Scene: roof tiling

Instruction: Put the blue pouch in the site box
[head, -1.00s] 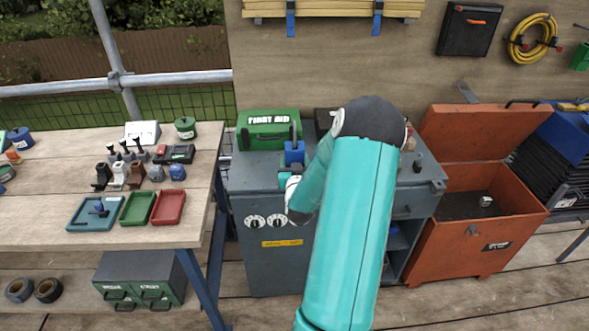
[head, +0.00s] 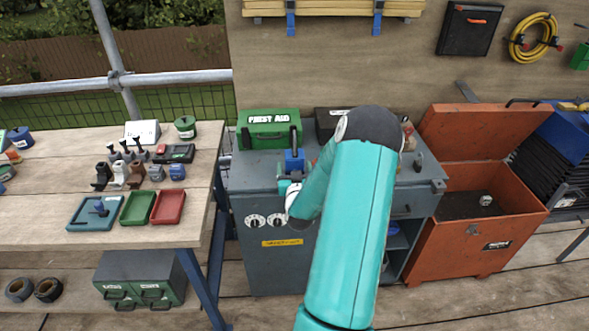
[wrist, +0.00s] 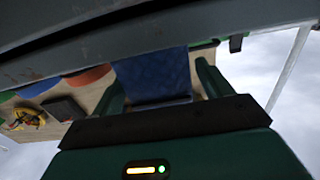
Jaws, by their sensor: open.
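The blue pouch (head: 294,161) is at the front of the grey cabinet top, in front of the green first aid box. My gripper (head: 291,181) is at the cabinet's front edge, right by the pouch and partly hidden by my arm. In the wrist view, the pouch (wrist: 163,75) shows between the two green fingers of my gripper (wrist: 158,80), which are open on either side of it. Whether they touch it cannot be told. The site box (head: 465,243) is the orange-red chest at the right, its lid raised.
The first aid box (head: 270,136) and a dark case (head: 328,122) stand at the back of the cabinet (head: 270,195). A small light object (head: 486,200) lies inside the site box. A workbench with trays (head: 138,207) is at the left.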

